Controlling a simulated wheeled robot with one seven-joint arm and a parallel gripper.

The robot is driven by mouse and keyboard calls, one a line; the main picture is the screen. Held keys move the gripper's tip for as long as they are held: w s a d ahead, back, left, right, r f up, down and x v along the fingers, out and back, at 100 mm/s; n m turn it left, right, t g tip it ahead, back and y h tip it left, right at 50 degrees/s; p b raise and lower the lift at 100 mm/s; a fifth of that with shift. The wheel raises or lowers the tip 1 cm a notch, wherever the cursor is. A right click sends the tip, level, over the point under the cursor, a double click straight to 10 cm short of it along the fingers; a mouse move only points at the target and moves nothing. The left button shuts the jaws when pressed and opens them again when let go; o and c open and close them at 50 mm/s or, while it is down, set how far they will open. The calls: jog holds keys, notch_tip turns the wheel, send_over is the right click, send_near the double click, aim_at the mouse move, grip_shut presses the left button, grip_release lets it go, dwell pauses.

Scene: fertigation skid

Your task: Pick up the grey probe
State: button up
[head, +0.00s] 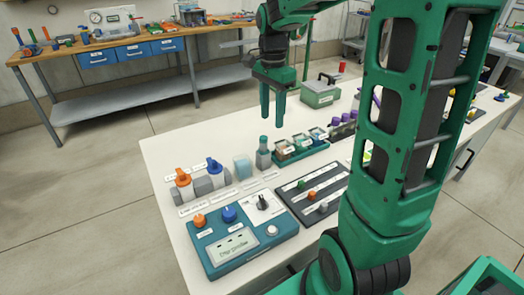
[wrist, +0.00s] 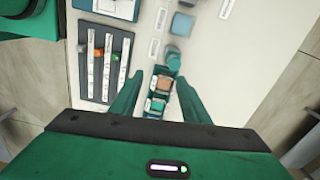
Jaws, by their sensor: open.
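I cannot pick out a thing that is surely the grey probe; part of the table is hidden behind my arm. A grey bottle with a green cap (head: 263,155) stands near the table's middle. A small grey slider knob (head: 322,207) sits on a dark panel. My gripper (head: 272,112) is open and empty, its two fingers pointing down above the table's far side. In the wrist view my gripper's fingers (wrist: 158,97) spread either side of a teal tray with small containers (wrist: 161,88).
A teal control box (head: 238,252) with knobs is at the front. Orange and blue valves (head: 183,183) stand at the left edge. The dark slider panel (head: 290,198) lies beside the box. A green case (head: 320,95) is behind. A workbench (head: 130,50) stands across the floor.

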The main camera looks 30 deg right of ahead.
jog(key=w, duration=0.1)
jog(key=w+m, duration=0.1)
jog(key=shift+w+a+f, duration=0.3)
jog(key=shift+w+a, duration=0.05)
send_over(263, 137)
notch_tip(263, 137, down, 4)
jog(key=shift+s+f, duration=0.15)
jog(key=shift+f, duration=3.2)
jog(key=shift+c, duration=0.3)
grip_shut()
